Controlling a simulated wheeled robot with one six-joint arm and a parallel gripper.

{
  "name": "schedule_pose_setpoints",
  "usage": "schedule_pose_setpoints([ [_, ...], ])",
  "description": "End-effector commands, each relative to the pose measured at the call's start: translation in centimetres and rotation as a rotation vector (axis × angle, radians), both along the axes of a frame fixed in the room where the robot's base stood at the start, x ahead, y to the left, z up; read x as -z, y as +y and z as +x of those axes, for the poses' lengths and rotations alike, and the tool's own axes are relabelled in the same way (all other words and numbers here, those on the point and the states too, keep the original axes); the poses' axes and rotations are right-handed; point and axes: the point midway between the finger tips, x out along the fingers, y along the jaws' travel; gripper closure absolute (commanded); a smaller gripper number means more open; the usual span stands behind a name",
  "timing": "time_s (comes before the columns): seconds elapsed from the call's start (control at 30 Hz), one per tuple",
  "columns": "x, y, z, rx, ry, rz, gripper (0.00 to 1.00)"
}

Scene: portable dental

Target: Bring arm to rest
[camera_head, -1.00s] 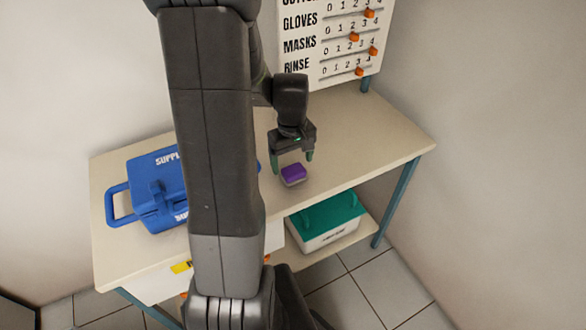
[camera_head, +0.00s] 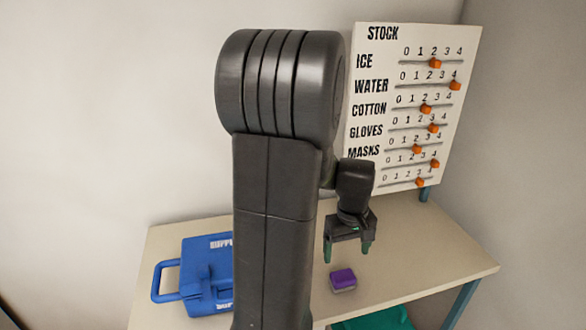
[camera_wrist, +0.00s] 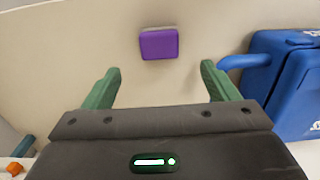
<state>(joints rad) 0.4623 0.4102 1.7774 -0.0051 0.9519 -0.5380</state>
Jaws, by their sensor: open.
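My gripper (camera_head: 346,252) is open and empty above the table, with its green fingers apart. It also shows in the wrist view (camera_wrist: 157,82), its fingers at either side. A small purple-topped block (camera_head: 343,279) with a pale base lies on the table just below the fingers. It shows in the wrist view (camera_wrist: 159,43) beyond the fingertips, apart from them. My arm's large upper link covers the middle of the head view.
A blue supply case (camera_head: 207,272) lies on the table (camera_head: 432,246), partly hidden by my arm. A stock board (camera_head: 385,92) with orange sliders stands at the back. A green-lidded box (camera_head: 374,320) shows below the table. The table's right part is clear.

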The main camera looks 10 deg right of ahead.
Motion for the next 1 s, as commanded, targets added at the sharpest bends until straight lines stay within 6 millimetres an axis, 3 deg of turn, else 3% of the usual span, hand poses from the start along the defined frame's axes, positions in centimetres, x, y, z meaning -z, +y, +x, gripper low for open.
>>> schedule_pose_setpoints([
  [0.3, 6.1, 0.0, -0.1, 0.0, 0.005, 0.003, 0.19],
  [0.5, 9.0, 0.0, 0.0, 0.0, 0.003, 0.002, 0.19],
  [0.7, 10.8, -0.1, 0.0, 0.0, 0.0, 0.0, 0.19],
  [1.0, 11.1, 0.0, 0.0, 0.0, 0.0, 0.0, 0.19],
])
